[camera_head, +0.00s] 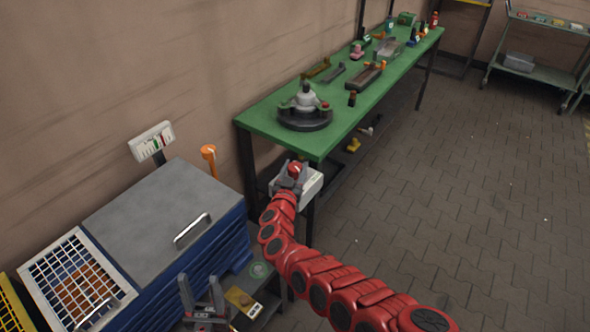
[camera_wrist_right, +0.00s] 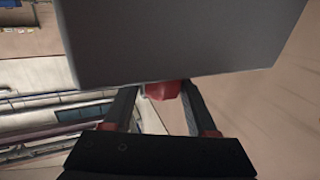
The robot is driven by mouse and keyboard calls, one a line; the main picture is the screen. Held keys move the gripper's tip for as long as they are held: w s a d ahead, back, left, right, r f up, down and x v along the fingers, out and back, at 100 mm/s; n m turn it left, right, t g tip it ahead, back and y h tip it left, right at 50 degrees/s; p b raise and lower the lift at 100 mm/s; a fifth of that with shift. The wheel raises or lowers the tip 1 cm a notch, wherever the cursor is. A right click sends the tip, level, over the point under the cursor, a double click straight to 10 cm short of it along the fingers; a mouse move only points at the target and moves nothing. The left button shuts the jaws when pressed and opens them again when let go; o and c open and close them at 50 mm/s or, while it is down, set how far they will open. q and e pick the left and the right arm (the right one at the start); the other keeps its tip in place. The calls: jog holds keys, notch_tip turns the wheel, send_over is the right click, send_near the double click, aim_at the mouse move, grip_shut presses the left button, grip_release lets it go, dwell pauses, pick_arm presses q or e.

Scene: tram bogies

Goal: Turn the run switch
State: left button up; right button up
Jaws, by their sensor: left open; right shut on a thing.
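A pale grey box (camera_head: 311,187) is fixed at the near end of the green bench, just below its top. It has a red knob (camera_head: 295,169), which looks like the run switch. My right gripper (camera_head: 290,178) reaches the box and is shut on this knob. In the right wrist view the box (camera_wrist_right: 180,40) fills the top, and the red knob (camera_wrist_right: 163,90) sits between the fingers of my right gripper (camera_wrist_right: 161,98). The knob's turn position cannot be read. My left gripper (camera_head: 202,289) is open and empty at the bottom left, fingers pointing up.
The green bench (camera_head: 262,120) carries a round dark fixture (camera_head: 305,118) and several small parts. A blue cabinet (camera_head: 160,215) with a grey lid and a white wire basket (camera_head: 75,278) stand at the left. A low shelf (camera_head: 262,268) lies beside my left gripper. The paved floor at right is clear.

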jog(key=shift+f+m+g+h+b, duration=0.15)
jog(key=shift+m+g+h+b, duration=0.3)
jog(key=shift+m+h+b, duration=1)
jog(key=shift+f+m+g+h+b, duration=0.15)
jog(key=shift+g+h+b, duration=0.55)
jog(key=shift+b, duration=1.55)
jog(key=shift+r+m+h+b, duration=0.25)
jog(key=shift+m+h+b, duration=0.05)
jog(key=shift+h+b, duration=0.35)
jog(key=o, duration=1.4)
jog(key=shift+w, duration=0.1)
jog(key=shift+c, duration=0.2)
